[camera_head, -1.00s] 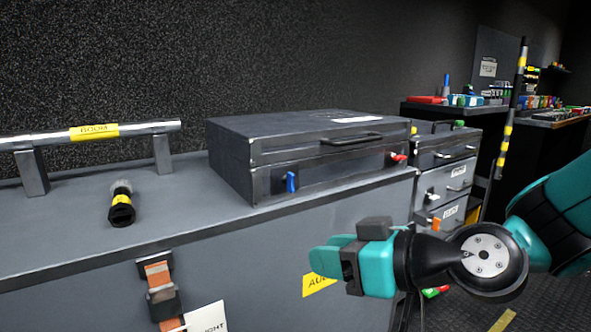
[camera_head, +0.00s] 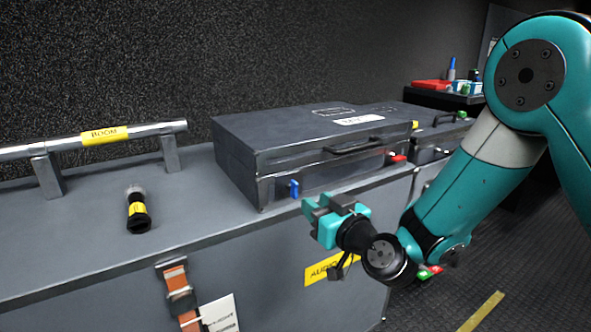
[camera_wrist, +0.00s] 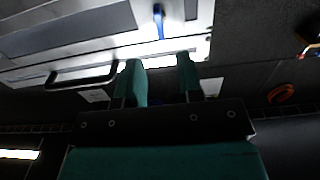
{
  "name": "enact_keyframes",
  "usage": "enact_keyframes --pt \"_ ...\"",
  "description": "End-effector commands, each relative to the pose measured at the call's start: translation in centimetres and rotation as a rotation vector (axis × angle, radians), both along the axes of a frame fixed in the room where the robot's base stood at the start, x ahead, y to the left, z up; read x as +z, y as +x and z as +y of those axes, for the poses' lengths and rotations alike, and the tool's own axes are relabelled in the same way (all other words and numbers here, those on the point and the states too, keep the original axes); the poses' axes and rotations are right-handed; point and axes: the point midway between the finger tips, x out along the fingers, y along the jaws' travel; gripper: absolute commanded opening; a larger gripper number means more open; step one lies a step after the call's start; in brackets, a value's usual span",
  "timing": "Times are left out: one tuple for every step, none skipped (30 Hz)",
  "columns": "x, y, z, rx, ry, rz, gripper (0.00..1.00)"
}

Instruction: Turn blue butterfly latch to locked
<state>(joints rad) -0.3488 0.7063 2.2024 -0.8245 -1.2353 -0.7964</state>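The blue butterfly latch (camera_head: 294,188) is on the front face of the dark grey case (camera_head: 240,165), near its left end. It stands upright, and in the wrist view the blue latch (camera_wrist: 159,20) shows ahead of the fingers, near the top. My gripper (camera_head: 312,212) is just in front of the case, a little right of and below the latch, not touching it. In the wrist view its two teal fingers (camera_wrist: 162,75) are apart with nothing between them.
A red latch (camera_head: 397,159) and a black handle (camera_head: 353,146) are on the same case front. The case rests on a large grey trunk (camera_head: 90,255), with a black-and-yellow cylinder (camera_head: 138,210) and a boom rail (camera_head: 105,134) to the left.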

Motion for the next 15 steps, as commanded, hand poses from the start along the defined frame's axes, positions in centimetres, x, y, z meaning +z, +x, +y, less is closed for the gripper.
enact_keyframes --pt "0.8 0.6 0.6 0.003 -0.001 0.002 0.34" --pt "0.8 1.0 0.8 0.003 -0.002 0.001 0.34" --pt "0.8 1.5 1.1 0.003 -0.002 0.001 0.34" --pt "0.8 1.8 1.4 0.003 -0.001 0.002 0.34" --pt "0.8 2.2 1.6 0.003 -0.002 0.001 0.34" --pt "0.7 2.6 2.0 0.004 -0.002 0.001 0.34" --pt "0.8 3.1 2.3 0.005 -0.001 0.000 0.34" --pt "0.7 3.5 2.6 0.005 -0.001 0.000 0.34" --pt "0.7 4.0 2.9 0.004 -0.002 0.000 0.34" --pt "0.7 4.4 3.2 0.004 -0.001 -0.001 0.34" --pt "0.6 4.7 3.4 0.004 -0.001 -0.001 0.34" --pt "0.5 5.2 3.7 0.004 0.000 -0.001 0.34" --pt "0.3 5.6 3.9 0.004 0.000 -0.001 0.34" --pt "0.3 5.9 4.1 0.005 -0.002 -0.001 0.34" --pt "0.2 6.2 4.4 0.005 -0.001 -0.001 0.34"
